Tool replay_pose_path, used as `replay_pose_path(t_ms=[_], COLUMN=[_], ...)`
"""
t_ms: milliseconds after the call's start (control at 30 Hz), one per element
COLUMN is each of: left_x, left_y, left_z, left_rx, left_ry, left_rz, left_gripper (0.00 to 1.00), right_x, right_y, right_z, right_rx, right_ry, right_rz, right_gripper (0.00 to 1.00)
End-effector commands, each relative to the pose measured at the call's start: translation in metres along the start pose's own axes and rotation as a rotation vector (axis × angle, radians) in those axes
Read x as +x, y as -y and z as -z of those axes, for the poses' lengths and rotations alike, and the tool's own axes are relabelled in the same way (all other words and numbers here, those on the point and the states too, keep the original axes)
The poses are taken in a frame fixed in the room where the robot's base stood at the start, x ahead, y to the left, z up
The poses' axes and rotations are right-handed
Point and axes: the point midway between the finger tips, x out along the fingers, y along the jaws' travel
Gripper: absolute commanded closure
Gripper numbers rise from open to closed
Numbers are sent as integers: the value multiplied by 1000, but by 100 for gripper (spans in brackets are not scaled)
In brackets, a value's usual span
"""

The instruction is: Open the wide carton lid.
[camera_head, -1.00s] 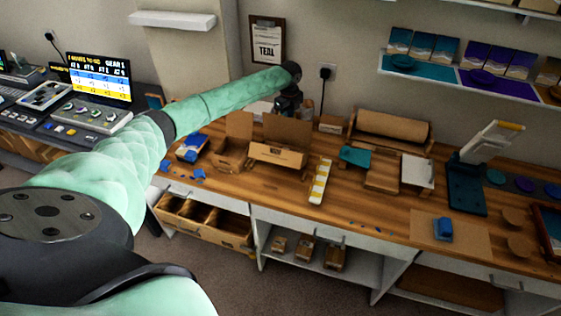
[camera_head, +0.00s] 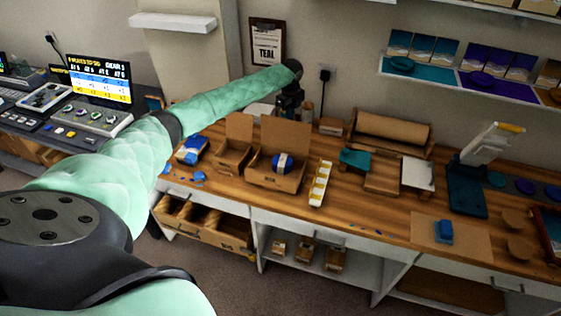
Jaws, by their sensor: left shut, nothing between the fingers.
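The wide carton (camera_head: 268,180) stands on the wooden bench, just left of the middle of the view. Its lid (camera_head: 288,134) stands up at the back edge, so the inside is exposed. A round blue object with a pale band (camera_head: 283,163) sits inside. My left arm reaches across from the left, and my left gripper (camera_head: 289,102) points down just behind the top of the raised lid. It is shut and empty; its fingertips are partly hidden and small. I cannot tell whether it touches the lid. My right gripper is not in view.
A narrower open carton (camera_head: 232,163) stands to the left of the wide one. A white strip with yellow cells (camera_head: 320,183) lies to its right. A dark bottle-like group stands behind the lid, near the wall. The bench front (camera_head: 350,215) is mostly clear.

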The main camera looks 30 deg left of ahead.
Motion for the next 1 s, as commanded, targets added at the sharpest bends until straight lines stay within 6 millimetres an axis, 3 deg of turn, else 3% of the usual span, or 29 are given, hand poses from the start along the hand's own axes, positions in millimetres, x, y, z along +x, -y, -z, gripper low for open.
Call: replay_pose_path(t_ms=[633,1000], left_x=[-67,-73], left_y=[0,0], left_z=[0,0], left_rx=[0,0], left_ry=[0,0], left_rz=[0,0], left_gripper=[100,100], right_x=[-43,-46], right_y=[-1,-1], right_z=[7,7], right_rx=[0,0], right_ry=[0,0], right_rz=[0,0], right_gripper=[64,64])
